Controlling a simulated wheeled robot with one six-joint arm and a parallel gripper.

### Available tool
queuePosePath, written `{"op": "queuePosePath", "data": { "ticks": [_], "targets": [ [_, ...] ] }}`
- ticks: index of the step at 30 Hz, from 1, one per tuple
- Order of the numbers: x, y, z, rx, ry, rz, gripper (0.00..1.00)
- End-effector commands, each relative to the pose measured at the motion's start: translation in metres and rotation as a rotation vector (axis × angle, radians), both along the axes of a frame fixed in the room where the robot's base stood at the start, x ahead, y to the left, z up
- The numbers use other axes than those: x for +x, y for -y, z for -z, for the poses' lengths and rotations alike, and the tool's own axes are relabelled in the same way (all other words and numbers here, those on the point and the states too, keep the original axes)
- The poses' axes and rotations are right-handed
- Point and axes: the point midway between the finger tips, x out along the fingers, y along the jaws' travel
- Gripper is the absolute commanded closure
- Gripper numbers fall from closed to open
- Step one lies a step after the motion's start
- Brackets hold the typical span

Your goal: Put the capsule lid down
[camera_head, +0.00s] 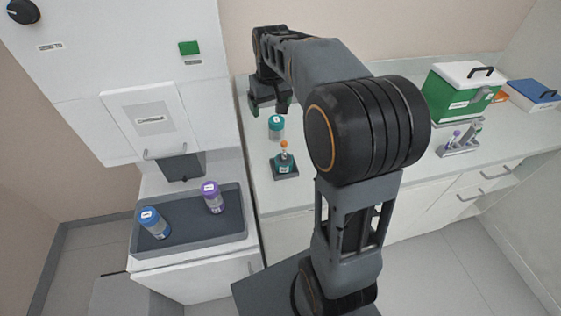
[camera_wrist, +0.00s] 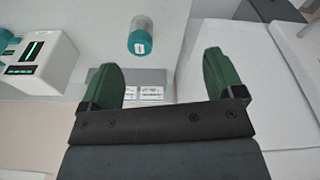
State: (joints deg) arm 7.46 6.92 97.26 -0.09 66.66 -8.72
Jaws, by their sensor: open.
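My gripper (camera_head: 270,100) is over the back left of the counter, partly hidden by its own arm. In the wrist view its green fingers (camera_wrist: 160,62) stand wide apart with nothing between them. A capsule with a teal lid and a white label (camera_head: 276,126) stands on the counter just in front of the gripper. It also shows in the wrist view (camera_wrist: 140,38), beyond the fingertips and apart from them. No separate loose lid can be clearly made out.
A dark tray (camera_head: 190,256) at left holds a blue-lidded capsule (camera_head: 153,223) and a purple-lidded one (camera_head: 212,197). A small dark stand (camera_head: 285,170) holds an orange-topped item. A white device (camera_wrist: 38,60) shows at left in the wrist view. A green box (camera_head: 455,97) stands at right.

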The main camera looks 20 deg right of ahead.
Motion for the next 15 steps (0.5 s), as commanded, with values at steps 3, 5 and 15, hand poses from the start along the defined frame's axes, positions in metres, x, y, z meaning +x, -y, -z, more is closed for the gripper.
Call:
{"op": "queuePosePath", "data": {
  "ticks": [3, 5, 15],
  "targets": [
    [-0.058, -0.023, -0.009, 0.0, 0.07, 0.002, 0.13],
    [-0.084, -0.031, -0.007, 0.002, 0.1, 0.004, 0.13],
    [-0.177, -0.054, 0.026, 0.021, 0.209, 0.014, 0.13]
  ]
}}
